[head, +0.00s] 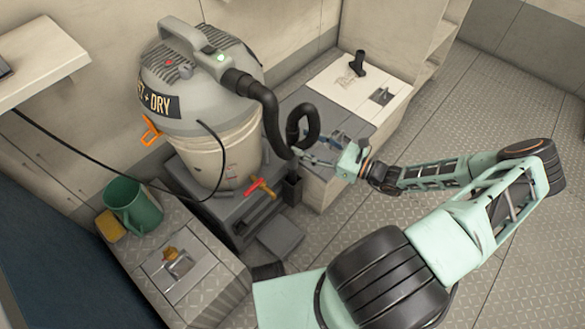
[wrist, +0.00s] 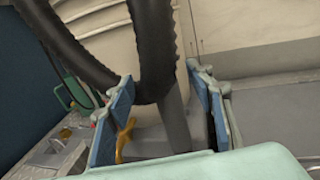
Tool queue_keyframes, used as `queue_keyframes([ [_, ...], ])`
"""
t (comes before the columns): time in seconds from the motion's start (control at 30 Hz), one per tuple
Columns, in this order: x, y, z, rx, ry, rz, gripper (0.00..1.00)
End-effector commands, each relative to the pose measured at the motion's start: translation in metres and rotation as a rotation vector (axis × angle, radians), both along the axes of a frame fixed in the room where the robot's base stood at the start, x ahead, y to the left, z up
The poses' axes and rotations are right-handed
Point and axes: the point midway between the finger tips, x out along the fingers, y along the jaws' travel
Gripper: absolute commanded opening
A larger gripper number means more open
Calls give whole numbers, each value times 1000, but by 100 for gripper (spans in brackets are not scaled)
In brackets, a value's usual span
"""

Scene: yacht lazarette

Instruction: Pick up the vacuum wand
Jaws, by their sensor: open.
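The vacuum wand is a grey tube (wrist: 176,128) that runs down between my fingers in the wrist view. In the head view its short dark upper part (head: 292,168) stands at the vacuum's right side, in a dark holder (head: 291,190). A black ribbed hose (head: 270,120) loops from the vacuum (head: 205,100) towards it. My gripper (wrist: 162,112) is open, with one blue-padded finger on each side of the tube. In the head view my gripper (head: 318,151) reaches in from the right. Whether the pads touch the wand I cannot tell.
A red-handled tool (head: 262,187) lies on the dark base beside the vacuum. A black nozzle-like piece (head: 357,64) stands on the white-topped locker behind. The floor at right is clear.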

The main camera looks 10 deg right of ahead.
Motion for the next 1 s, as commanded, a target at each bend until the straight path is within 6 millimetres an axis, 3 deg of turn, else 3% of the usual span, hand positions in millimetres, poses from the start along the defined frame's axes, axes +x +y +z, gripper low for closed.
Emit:
queue_keyframes([
  [0.3, 29, 33, 0, 0, 0, 1, 49],
  [0.57, 31, 35, 2, -1, 0, 0, 49],
  [1.0, 31, 35, 1, -1, 0, 0, 3],
])
